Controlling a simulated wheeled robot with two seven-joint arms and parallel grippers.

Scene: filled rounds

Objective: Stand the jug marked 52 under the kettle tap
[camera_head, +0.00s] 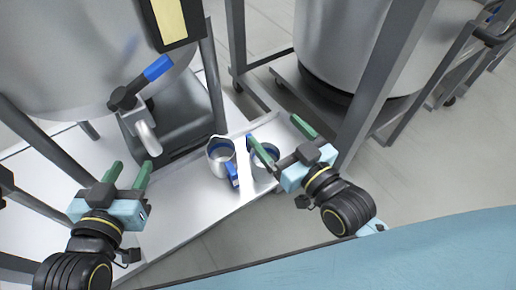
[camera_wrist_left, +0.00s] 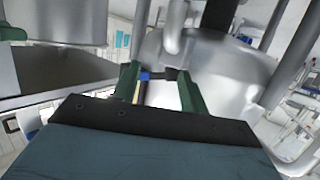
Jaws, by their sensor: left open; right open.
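The kettle (camera_head: 60,60) is the large steel vessel at upper left in the head view. Its tap (camera_head: 144,135) has a blue-ended lever (camera_head: 157,68) and a spout pointing down over the shelf. A steel jug (camera_head: 219,150) with a blue handle stands upright on the shelf, right of the spout. A second jug (camera_head: 264,163) stands beside it, partly hidden by my right gripper (camera_head: 277,132), which is open above it. I cannot read a number on either jug. My left gripper (camera_head: 131,166) is open and empty, just left of and in front of the spout.
The bright metal shelf (camera_head: 185,205) runs below the tap, with bare room left of the jugs. Grey frame posts (camera_head: 212,85) stand beside the kettle. Another large vessel (camera_head: 335,45) stands at the back right. A light blue surface (camera_head: 400,255) fills the lower right.

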